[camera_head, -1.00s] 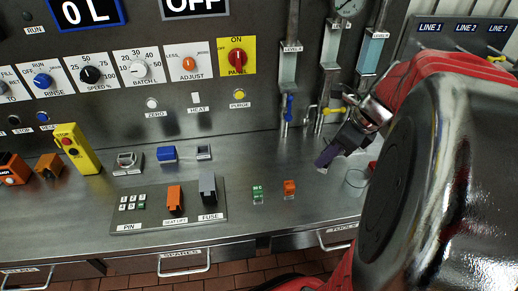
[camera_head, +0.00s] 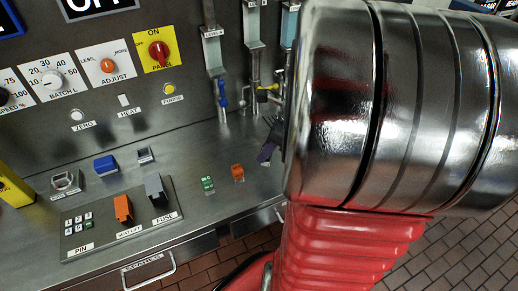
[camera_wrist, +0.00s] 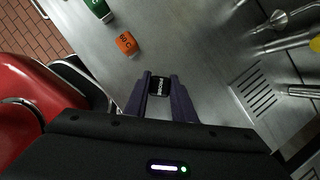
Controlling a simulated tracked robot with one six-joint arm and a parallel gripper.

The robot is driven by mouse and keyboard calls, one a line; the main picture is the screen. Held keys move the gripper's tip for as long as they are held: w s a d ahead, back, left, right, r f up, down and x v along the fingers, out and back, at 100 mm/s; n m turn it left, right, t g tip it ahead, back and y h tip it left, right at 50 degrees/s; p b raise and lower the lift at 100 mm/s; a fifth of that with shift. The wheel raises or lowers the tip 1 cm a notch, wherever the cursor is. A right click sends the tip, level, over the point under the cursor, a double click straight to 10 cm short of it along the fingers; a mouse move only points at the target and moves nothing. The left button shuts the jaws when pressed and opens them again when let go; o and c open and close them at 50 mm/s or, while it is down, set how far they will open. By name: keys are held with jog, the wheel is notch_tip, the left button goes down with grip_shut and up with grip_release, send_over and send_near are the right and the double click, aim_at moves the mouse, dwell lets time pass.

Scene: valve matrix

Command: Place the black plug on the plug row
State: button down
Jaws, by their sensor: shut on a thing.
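The black plug (camera_wrist: 160,87), a small black piece with white lettering, sits between my gripper's two purple fingertips in the wrist view. My gripper (camera_wrist: 160,92) is shut on it, above the steel counter. In the head view my gripper (camera_head: 268,150) is partly hidden behind my arm, and I cannot make out the plug there. A green labelled piece (camera_head: 207,184) and an orange labelled piece (camera_head: 238,172) stand on the counter to the gripper's left. I cannot tell for sure which part is the plug row.
A plate labelled PIN, HEAT LIFT and FUSE (camera_head: 105,238) bears an orange block (camera_head: 123,208) and a grey block (camera_head: 155,188). A blue block (camera_head: 105,165) lies behind it. Pipes with a yellow valve handle (camera_head: 266,88) rise at the back. Bare counter lies around the coloured pieces.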

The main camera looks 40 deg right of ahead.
jog(key=shift+f, duration=1.6)
jog(key=c, duration=1.5)
grip_release()
jog(key=shift+f, duration=0.1)
jog(key=v, duration=1.2)
jog(key=shift+a, duration=0.1)
